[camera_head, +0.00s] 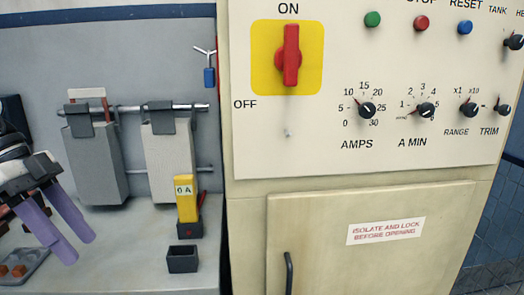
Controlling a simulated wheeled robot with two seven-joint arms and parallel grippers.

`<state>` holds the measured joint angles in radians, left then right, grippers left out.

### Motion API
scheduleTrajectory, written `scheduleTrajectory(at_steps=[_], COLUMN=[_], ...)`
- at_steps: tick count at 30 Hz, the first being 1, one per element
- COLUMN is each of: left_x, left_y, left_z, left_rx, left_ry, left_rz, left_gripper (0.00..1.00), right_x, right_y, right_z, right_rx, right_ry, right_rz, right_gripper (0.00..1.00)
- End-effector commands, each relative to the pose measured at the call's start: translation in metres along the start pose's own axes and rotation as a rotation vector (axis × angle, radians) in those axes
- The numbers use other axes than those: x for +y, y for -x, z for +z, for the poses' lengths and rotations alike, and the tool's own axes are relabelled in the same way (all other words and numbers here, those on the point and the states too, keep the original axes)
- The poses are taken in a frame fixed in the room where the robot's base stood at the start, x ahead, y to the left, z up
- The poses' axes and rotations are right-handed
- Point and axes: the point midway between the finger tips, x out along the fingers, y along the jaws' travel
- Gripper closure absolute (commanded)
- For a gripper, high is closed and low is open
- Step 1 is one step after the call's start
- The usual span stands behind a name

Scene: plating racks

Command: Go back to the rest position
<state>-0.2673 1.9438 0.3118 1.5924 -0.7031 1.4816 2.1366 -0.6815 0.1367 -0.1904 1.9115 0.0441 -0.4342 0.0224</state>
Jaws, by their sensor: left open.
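My left gripper (77,247) comes in from the left edge, its two purple fingers pointing down and to the right. The fingers are apart with nothing between them. It is in front of the grey bench, left of the small black box (182,259) and touching nothing that I can make out. My right gripper is not in view.
A cabinet panel (330,135) fills the right, its red rotary handle (290,55) upright at ON. A blue padlock (209,77) hangs beside it. Two grey plates (95,165) hang on a rod. A yellow meter (186,198) reads 0 A. A tray (38,262) lies lower left.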

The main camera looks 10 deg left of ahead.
Motion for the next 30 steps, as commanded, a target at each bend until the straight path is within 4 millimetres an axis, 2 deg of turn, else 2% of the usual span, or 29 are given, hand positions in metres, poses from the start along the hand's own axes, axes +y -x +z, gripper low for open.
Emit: scheduleTrajectory(at_steps=[4,11,18,29,30], left_x=[0.003,0.015,0.032,0.050,0.047], left_y=[-0.034,-0.090,-0.139,-0.180,-0.181], left_z=[0.021,0.035,0.028,0.007,0.005], left_rx=[0.246,0.609,0.937,1.242,1.267], left_ry=[0.072,0.177,0.271,0.360,0.356], left_rz=[0.079,0.193,0.296,0.393,0.362], left_gripper=[0.56,0.56,0.56,0.56,0.56], right_x=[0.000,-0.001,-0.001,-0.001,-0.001], right_y=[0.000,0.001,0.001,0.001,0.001], right_z=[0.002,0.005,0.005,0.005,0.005], right_rx=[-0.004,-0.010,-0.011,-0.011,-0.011], right_ry=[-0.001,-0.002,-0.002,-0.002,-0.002], right_rz=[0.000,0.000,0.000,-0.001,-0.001], right_gripper=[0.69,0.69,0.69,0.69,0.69])
